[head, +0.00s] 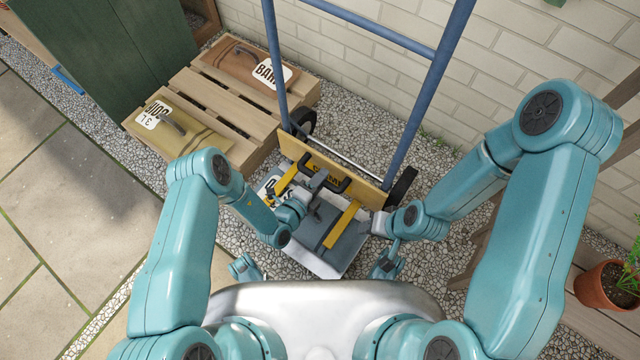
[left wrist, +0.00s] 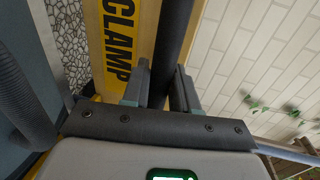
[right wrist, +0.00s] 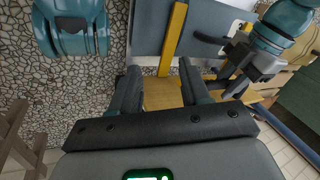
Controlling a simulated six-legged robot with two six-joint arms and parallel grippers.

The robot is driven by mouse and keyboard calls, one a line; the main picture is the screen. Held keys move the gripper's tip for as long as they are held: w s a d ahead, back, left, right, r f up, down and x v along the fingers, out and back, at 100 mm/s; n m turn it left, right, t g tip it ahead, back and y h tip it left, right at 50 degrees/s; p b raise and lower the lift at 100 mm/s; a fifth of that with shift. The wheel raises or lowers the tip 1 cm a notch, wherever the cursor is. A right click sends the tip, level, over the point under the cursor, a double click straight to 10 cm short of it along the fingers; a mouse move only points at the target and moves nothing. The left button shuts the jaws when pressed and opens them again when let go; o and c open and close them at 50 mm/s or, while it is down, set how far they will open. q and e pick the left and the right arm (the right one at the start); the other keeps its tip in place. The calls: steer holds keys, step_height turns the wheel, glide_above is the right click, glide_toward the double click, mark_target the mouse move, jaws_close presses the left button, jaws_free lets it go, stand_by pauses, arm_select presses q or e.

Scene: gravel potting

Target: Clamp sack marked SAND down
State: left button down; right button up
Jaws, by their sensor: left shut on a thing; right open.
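A grey sack (head: 322,262) lies flat at the foot of a blue hand truck (head: 425,95). Its white label (head: 268,188) is mostly hidden by my left arm, so I cannot read it fully. A wooden-yellow clamp board (head: 365,191) stands across the truck, with two yellow arms (head: 342,225) reaching over the sack. The left wrist view shows the word CLAMP on the yellow board (left wrist: 146,25). My left gripper (head: 318,182) is shut on the dark clamp handle (left wrist: 174,40). My right gripper (head: 370,224) is open and empty beside the sack's right side; it also shows in the right wrist view (right wrist: 155,80).
A slatted pallet (head: 215,97) at the left carries a brown sack marked BARK (head: 240,62) and an olive sack (head: 185,138). A brick wall (head: 510,70) closes the back. A potted plant (head: 605,287) stands at the right. Gravel (head: 430,275) surrounds the truck.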

arm_select(q)
steer(key=shift+f, duration=0.3)
arm_select(e)
steer(key=shift+s, duration=0.1)
arm_select(q)
steer(key=c, duration=1)
jaws_free()
steer(key=shift+f, duration=0.2)
arm_select(e)
steer(key=shift+f, duration=0.1)
arm_select(q)
steer(key=shift+r, duration=0.2)
